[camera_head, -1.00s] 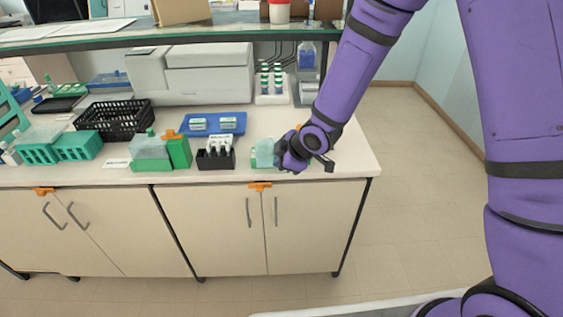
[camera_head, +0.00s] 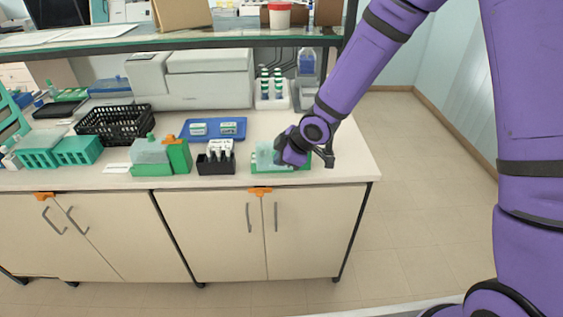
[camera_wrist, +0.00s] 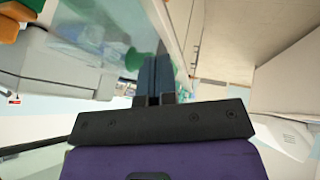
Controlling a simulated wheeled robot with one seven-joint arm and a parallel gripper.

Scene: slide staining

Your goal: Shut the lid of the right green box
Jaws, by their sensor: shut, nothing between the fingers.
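The right green box (camera_head: 303,167) sits near the front edge of the counter, with a pale translucent part (camera_head: 264,153) on its left side. Its green front shows as a low strip. My gripper (camera_wrist: 155,78) is shut and empty. The wrist view shows a translucent surface and a green round part (camera_wrist: 135,59) beyond the fingers.
Left of it stand a black rack with white-capped items (camera_head: 215,163) and another green box (camera_head: 152,170) with an orange latch. A blue tray (camera_head: 213,136) lies behind. The counter (camera_head: 348,160) is clear to the right. A glass shelf (camera_head: 180,38) spans above the back.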

